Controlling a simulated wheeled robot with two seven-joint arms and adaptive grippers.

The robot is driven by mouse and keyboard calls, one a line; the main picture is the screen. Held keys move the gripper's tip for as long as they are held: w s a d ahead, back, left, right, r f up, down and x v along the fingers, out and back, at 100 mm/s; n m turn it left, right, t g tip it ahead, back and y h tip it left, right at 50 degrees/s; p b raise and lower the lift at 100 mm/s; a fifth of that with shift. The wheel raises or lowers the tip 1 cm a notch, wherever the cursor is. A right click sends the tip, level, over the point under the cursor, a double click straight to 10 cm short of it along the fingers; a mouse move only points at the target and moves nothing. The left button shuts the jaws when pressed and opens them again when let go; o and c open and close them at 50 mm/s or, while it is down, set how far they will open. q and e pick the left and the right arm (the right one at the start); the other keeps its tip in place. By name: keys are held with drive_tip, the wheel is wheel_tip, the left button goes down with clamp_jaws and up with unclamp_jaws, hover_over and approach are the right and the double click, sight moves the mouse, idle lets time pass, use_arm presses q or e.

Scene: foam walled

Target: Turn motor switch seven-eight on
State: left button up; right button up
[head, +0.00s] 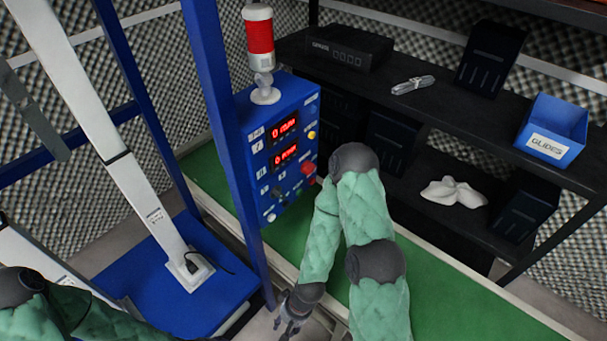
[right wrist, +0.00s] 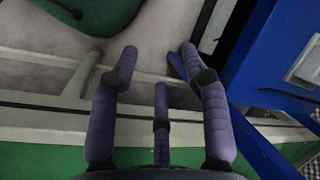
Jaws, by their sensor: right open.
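The blue control box (head: 283,150) stands at the back of the green bench, left of centre in the head view. Its front carries two red number displays (head: 284,128), a red button (head: 307,168), a yellow button (head: 311,135) and several small switches and knobs (head: 278,193) low on the panel. Their labels are too small to read, so I cannot tell which is motor switch seven-eight. My right gripper (head: 288,322) is open and empty, below and in front of the box, apart from it. Its spread fingers also show in the right wrist view (right wrist: 158,72). My left gripper is out of view.
A red and white signal lamp (head: 261,50) stands on the box. A blue post (head: 222,130) rises just left of the panel. A black shelf (head: 440,110) with dark boxes and a blue bin (head: 553,130) stands at right. The green bench top (head: 450,290) is clear at right.

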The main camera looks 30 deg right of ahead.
drive_tip(key=s+d+r+m+g+y+p, duration=0.2)
drive_tip(key=s+d+r+m+g+p, duration=0.25)
drive_tip(key=m, duration=0.75)
drive_tip(key=w+a+r+m+t+y+p, duration=0.1)
drive_tip(key=w+r+m+t+y+p, duration=0.35)
drive_tip(key=r+m, duration=0.7)
drive_tip(key=m+t+h+p, duration=0.4)
drive_tip(key=m+t, duration=1.3)
drive_tip(key=m, duration=0.6)
approach(312, 170)
drive_tip(key=shift+y, duration=0.25)
drive_tip(key=x, duration=0.8)
drive_tip(key=shift+w+d+f, duration=0.15)
drive_tip(key=shift+w, duration=0.3)
clamp_jaws()
